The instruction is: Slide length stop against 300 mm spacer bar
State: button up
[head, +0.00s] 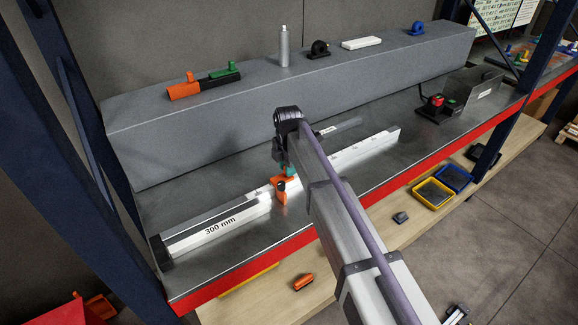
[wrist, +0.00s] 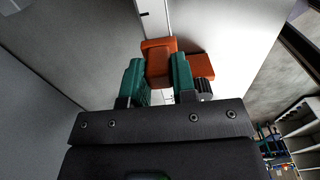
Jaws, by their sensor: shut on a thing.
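The orange length stop (head: 280,192) sits on the pale rail (head: 366,147) at mid-bench. My gripper (wrist: 157,82) has its green fingers on either side of the stop's upper block (wrist: 157,62) and is shut on it. In the head view, my gripper (head: 289,172) is partly hidden by my arm. The 300 mm spacer bar (head: 205,234) lies along the rail, between the black end block (head: 160,252) and the stop. Its right end is close to the stop; I cannot tell whether they touch.
A grey raised ledge (head: 200,128) behind holds an orange-black-green piece (head: 204,84), a metal cylinder (head: 284,46), a black piece (head: 318,50), a white block (head: 361,43) and a blue piece (head: 416,28). A black button box (head: 437,104) stands at right. A red edge (head: 395,184) runs along the front.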

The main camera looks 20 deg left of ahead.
aim_at(274, 181)
jog(key=shift+s+a, duration=0.1)
jog(key=shift+a, duration=0.05)
jog(key=shift+s+a, duration=1.65)
jog(key=shift+s, duration=0.2)
jog(key=o, duration=0.9)
jog(key=shift+o, duration=0.2)
jog(key=shift+r, duration=0.15)
notch_tip(274, 181, up, 11)
jog(key=p, duration=1)
jog(key=shift+f+p, duration=0.2)
jog(key=shift+p, duration=0.2)
